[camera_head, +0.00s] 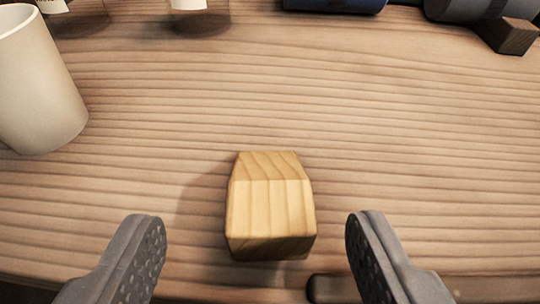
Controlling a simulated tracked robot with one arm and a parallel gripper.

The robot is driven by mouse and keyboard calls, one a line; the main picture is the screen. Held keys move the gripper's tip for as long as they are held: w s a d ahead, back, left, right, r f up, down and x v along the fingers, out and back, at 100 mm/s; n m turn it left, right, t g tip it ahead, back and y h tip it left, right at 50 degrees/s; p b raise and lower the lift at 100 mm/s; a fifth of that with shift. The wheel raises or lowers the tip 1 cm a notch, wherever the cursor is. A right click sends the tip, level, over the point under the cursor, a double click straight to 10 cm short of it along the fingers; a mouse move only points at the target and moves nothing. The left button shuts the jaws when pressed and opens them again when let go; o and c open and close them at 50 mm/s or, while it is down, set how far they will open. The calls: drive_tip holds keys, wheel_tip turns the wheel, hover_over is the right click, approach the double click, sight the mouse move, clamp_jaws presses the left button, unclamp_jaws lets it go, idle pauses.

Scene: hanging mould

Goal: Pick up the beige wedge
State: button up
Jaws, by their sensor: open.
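The beige wedge (270,207) is a light wooden block with a sloped far face. It rests on the wooden table near its front edge, at the lower middle of the view. My gripper (258,240) is open, with one grey padded finger to the left of the wedge and one to the right. There is a gap between each finger and the wedge, and neither touches it. The gripper's base is out of view.
A cream cup (38,85) stands at the left. Bottles or jars with labels are cut off at the top left. A blue object (335,4), a dark grey cylinder (468,8) and a dark wooden block (508,36) are at the top right. The middle of the table (300,90) is clear.

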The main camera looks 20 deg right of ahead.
sight(267, 217)
drive_tip(key=shift+d+b+x, duration=0.2)
drive_tip(key=shift+b+x, duration=0.8)
drive_tip(key=shift+x, duration=2)
drive_tip(key=shift+s+f, duration=0.1)
drive_tip(key=shift+s, duration=0.1)
drive_tip(key=c, duration=1)
